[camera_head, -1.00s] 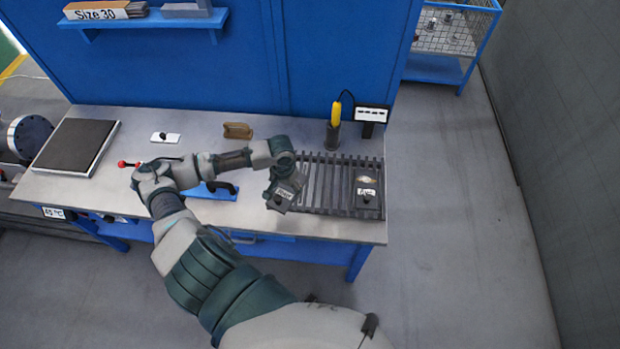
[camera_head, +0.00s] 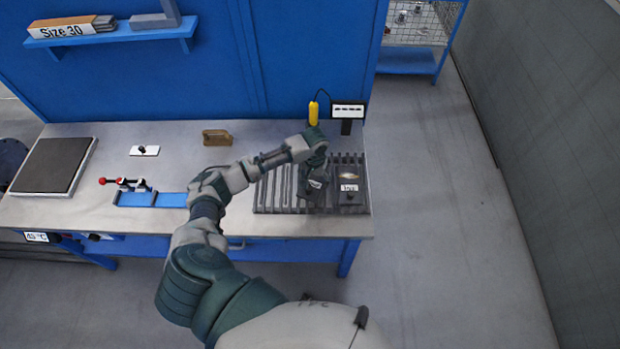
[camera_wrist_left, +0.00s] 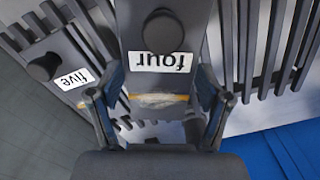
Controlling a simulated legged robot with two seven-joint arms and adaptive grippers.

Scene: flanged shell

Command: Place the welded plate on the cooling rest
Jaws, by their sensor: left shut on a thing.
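My left gripper (camera_head: 315,166) is shut on a dark plate labelled "four" (camera_head: 314,187), above the middle of the slatted cooling rest (camera_head: 272,190). In the left wrist view, the gripper's fingers (camera_wrist_left: 160,92) grip both sides of plate four (camera_wrist_left: 137,38), which has a round knob and a pale weld seam. Slats show on both sides of it. I cannot tell whether it touches them. A similar plate labelled "five" (camera_head: 349,185) lies on the right end of the rest; it also shows in the left wrist view (camera_wrist_left: 27,57). My right gripper is not in view.
A yellow-handled tool (camera_head: 313,112) and a small display (camera_head: 347,112) stand behind the rest. A red-knobbed clamp (camera_head: 125,184) on a blue base, a brown block (camera_head: 215,137) and a dark square pad (camera_head: 52,166) are to the left. The rest's left slats are bare.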

